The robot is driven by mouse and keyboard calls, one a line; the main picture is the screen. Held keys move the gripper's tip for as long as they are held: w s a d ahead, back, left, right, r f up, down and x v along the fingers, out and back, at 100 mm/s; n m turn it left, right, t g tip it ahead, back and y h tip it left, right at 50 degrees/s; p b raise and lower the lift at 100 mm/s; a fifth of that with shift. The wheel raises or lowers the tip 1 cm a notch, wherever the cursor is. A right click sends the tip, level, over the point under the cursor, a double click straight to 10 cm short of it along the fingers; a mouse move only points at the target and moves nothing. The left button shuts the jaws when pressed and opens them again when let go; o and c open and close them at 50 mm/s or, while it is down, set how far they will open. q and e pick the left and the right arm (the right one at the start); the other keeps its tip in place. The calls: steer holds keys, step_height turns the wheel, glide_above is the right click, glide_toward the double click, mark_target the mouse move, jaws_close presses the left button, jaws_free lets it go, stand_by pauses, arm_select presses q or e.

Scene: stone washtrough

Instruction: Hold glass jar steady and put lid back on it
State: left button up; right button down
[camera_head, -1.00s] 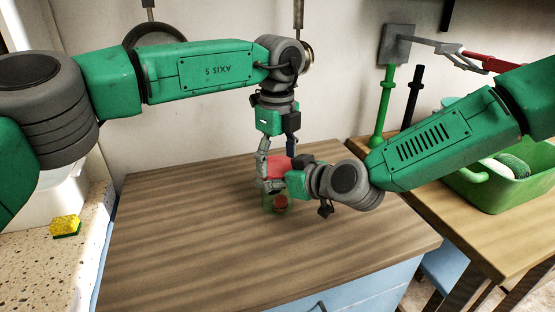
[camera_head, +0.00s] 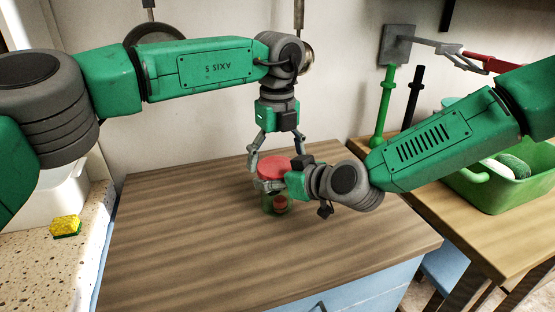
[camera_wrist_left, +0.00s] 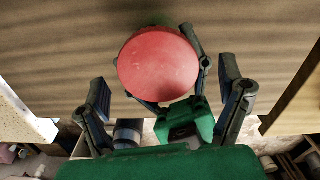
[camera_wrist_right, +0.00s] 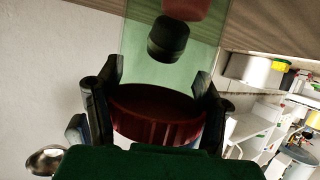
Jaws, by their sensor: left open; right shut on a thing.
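The greenish glass jar (camera_head: 277,205) stands on the wooden worktop, with small red and dark things inside it. The red lid (camera_head: 271,167) sits at the jar's mouth and looks about level; whether it is fully seated I cannot tell. In the left wrist view the lid (camera_wrist_left: 158,62) is a round red disc. My left gripper (camera_head: 275,159) is open above the lid, fingers spread at either side. My right gripper (camera_head: 272,186) is shut on the jar just below the lid. The right wrist view shows its fingers beside the lid (camera_wrist_right: 158,116) and the glass (camera_wrist_right: 145,65).
A yellow sponge (camera_head: 65,226) lies on the speckled stone ledge (camera_head: 40,265) at left. A green basin (camera_head: 470,190) with things in it stands on a side table at right. The worktop (camera_head: 180,240) is clear around the jar.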

arm_select(q)
steer(key=shift+r, duration=2)
step_height(320, 180, up, 2)
steer(key=shift+r+n, duration=0.1)
steer(key=shift+n, duration=0.7)
steer(key=shift+s+d+r+n, duration=0.1)
steer(key=shift+r+n, duration=0.3)
steer(key=shift+f, duration=0.15)
steer(key=shift+f, duration=3.95)
steer(key=shift+c, duration=0.5)
